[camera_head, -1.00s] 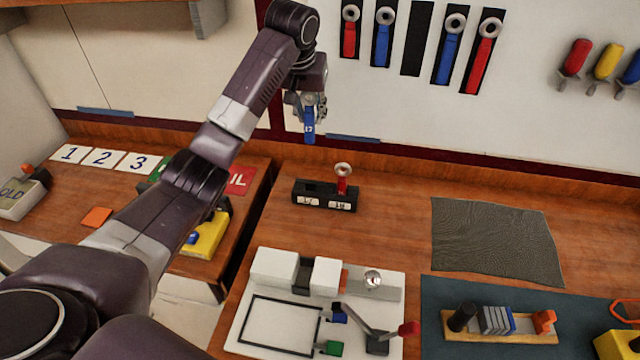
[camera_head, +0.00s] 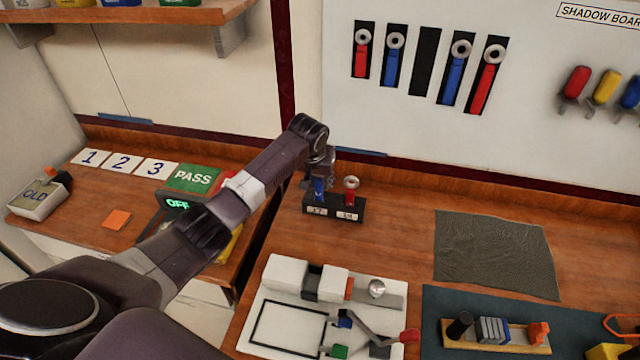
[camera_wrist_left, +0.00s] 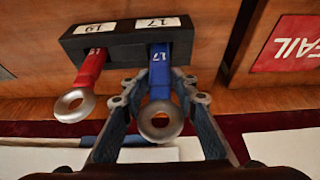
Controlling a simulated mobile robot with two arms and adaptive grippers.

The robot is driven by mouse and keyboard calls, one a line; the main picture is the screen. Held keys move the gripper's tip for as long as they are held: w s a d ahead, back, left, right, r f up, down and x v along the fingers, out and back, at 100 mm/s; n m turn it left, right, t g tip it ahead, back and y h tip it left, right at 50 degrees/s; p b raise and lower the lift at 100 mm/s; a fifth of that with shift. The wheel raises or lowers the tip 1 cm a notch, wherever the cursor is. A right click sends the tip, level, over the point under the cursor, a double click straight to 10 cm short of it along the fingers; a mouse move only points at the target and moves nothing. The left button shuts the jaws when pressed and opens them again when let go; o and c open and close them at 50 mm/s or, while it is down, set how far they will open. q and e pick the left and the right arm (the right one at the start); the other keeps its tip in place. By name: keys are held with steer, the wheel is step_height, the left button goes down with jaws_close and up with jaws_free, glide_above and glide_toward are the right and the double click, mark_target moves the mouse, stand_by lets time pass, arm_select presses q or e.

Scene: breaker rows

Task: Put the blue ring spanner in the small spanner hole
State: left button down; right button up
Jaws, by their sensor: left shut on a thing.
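The blue ring spanner (camera_head: 319,187) is upright at the left hole of the black spanner block (camera_head: 335,210), the one labelled 17. My left gripper (camera_head: 322,172) is shut on it near its ring. In the left wrist view the spanner's blue handle (camera_wrist_left: 159,72) marked 17 meets the block (camera_wrist_left: 120,42), with the fingers (camera_wrist_left: 159,97) on either side. Whether its lower end is inside the hole, and how deep, I cannot tell. A red ring spanner (camera_head: 351,187) stands in the right hole, labelled 19. My right gripper is not in view.
The shadow board (camera_head: 420,60) behind holds several red and blue spanners, with one empty dark slot. A white fixture (camera_head: 290,318) with a lever lies in front of the block. A grey mat (camera_head: 495,250) lies to the right. Wood between block and mat is clear.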

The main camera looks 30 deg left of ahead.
arm_select(q)
steer(key=shift+f, duration=0.6)
steer(key=shift+w+f, duration=0.1)
steer(key=shift+f, duration=0.2)
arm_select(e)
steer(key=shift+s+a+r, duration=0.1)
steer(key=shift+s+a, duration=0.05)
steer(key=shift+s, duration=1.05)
arm_select(q)
steer(key=shift+f, duration=0.1)
steer(key=c, duration=1.9)
jaws_free()
steer(key=o, duration=0.4)
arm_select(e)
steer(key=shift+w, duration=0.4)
